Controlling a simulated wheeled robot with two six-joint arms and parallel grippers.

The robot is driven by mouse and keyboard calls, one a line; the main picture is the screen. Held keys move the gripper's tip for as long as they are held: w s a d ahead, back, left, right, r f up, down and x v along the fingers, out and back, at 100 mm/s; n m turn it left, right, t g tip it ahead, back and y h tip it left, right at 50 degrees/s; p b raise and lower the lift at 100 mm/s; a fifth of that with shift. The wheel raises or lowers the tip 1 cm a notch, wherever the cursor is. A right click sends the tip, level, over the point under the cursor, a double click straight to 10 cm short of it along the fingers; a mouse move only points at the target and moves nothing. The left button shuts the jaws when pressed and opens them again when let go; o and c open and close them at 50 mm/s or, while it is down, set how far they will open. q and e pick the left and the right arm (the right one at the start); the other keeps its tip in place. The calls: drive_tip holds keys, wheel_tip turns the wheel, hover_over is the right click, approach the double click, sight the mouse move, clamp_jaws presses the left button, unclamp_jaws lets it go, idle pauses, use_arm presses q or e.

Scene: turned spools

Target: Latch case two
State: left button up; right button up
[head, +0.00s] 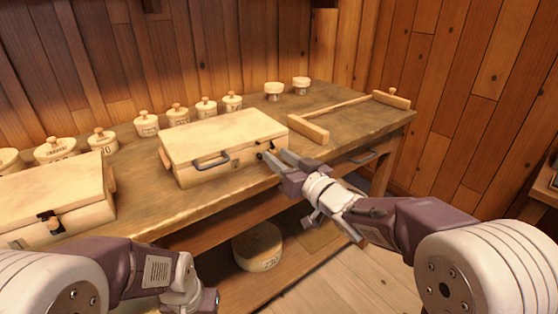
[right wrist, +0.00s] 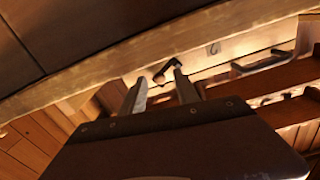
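A pale wooden case (head: 218,138) lies lid down on the bench, with a dark handle (head: 211,161) on its front. The handle also shows in the right wrist view (right wrist: 262,62). A small dark latch (right wrist: 167,72) sits on the front near its right end; I cannot tell whether it is fastened. My right gripper (head: 272,157) is at that end. Its fingers (right wrist: 160,88) are apart, with the latch just beyond and between the tips, nothing held. A second case (head: 60,193) with a dark latch (head: 48,221) is at the left. My left gripper (head: 205,300) is at the bottom edge, its fingers unclear.
Several lidded pots (head: 177,113) stand along the back of the bench (head: 365,118). Two small pale cups (head: 273,90) stand further right. A wooden bar with end blocks (head: 308,129) lies on the right. A round box (head: 257,247) sits on the shelf below.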

drive_tip(key=shift+w+a, duration=0.1)
drive_tip(key=shift+w, duration=0.05)
clamp_jaws()
